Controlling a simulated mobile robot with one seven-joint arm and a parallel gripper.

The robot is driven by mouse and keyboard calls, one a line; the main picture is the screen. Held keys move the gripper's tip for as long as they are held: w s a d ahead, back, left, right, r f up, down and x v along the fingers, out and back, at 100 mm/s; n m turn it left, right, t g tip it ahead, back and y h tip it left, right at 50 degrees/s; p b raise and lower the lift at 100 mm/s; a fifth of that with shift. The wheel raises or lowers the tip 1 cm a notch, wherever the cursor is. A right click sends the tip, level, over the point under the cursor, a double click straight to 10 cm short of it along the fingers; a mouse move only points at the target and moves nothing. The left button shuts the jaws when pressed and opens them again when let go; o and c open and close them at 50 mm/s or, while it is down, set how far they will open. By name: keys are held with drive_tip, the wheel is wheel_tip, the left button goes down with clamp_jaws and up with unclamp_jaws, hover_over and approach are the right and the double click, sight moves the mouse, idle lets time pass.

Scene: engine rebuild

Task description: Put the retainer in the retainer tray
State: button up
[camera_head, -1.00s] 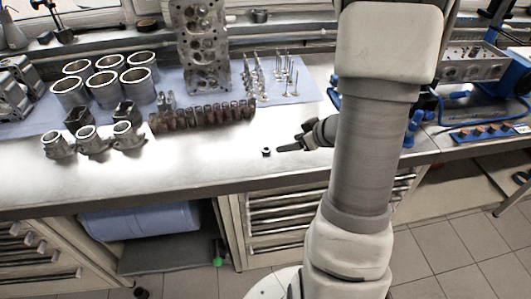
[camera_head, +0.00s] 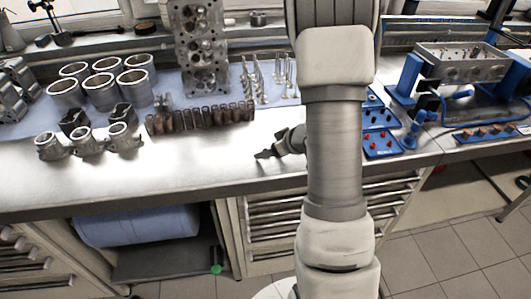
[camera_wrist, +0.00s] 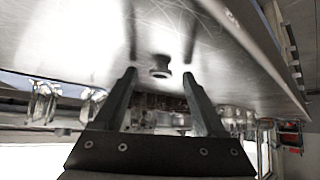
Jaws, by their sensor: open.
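The retainer (camera_wrist: 160,67) is a small dark metal ring-like piece on the bare steel bench top. In the wrist view it shows between the two fingertips, with a gap on each side. My gripper (camera_wrist: 159,77) is open and empty, its fingers low over the bench. In the head view my gripper (camera_head: 264,156) is at the front middle of the bench, left of my arm, and I cannot make out the retainer there. Blue trays with red pieces (camera_head: 382,145) stand right of my arm. I cannot tell which tray is the retainer tray.
A row of dark brown cylindrical parts (camera_head: 200,118) lies behind my gripper. Valves (camera_head: 285,75) and a cylinder head (camera_head: 203,50) stand farther back. Another blue tray (camera_head: 462,138) with orange-brown pieces is at the right. The front bench strip is clear.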

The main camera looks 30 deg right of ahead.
clamp_jaws()
drive_tip(key=shift+r, duration=0.1)
idle(0.3)
